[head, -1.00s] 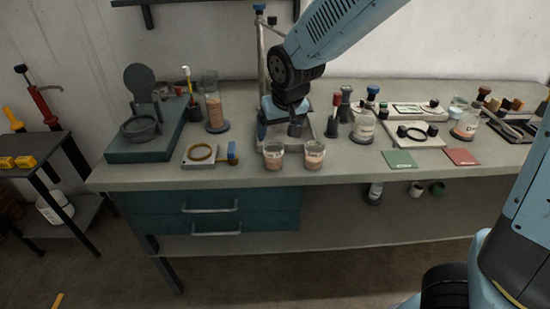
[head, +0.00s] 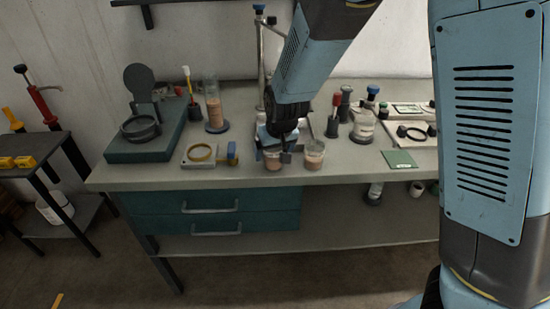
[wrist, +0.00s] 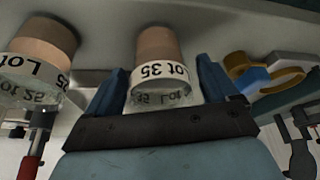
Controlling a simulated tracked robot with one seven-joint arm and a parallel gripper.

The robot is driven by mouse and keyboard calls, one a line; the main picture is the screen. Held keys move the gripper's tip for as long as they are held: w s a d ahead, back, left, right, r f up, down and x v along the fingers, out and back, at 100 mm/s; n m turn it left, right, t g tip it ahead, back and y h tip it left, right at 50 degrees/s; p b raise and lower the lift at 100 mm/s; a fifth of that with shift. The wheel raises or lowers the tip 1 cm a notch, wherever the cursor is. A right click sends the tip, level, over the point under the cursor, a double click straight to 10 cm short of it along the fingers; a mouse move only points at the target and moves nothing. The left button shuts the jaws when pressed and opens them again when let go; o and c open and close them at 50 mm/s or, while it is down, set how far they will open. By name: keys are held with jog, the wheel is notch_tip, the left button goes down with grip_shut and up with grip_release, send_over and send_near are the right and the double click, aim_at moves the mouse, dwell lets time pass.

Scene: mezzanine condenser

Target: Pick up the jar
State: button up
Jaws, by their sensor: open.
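Two clear jars with pinkish-brown contents stand near the bench's front edge. The left jar (head: 273,163) is labelled "Lot 35" in the wrist view (wrist: 160,72); the right jar (head: 314,156) is labelled "Lot 25" there (wrist: 35,65). My gripper (head: 273,154) is open at the left jar, hiding part of its top. In the wrist view, the blue fingers of my gripper (wrist: 163,66) stand on either side of the Lot 35 jar, with gaps showing. The other jar is outside the fingers.
A plate with a yellow ring (head: 200,153) and a blue block (head: 232,152) lie left of the jars. A tall cylinder (head: 213,105) and a stand (head: 262,50) are behind. A green card (head: 400,159) lies to the right. My arm hides the bench's right end.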

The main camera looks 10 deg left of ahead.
jog(key=shift+x, duration=1)
jog(key=shift+r, duration=0.1)
jog(key=c, duration=1.1)
jog(key=shift+r, duration=0.2)
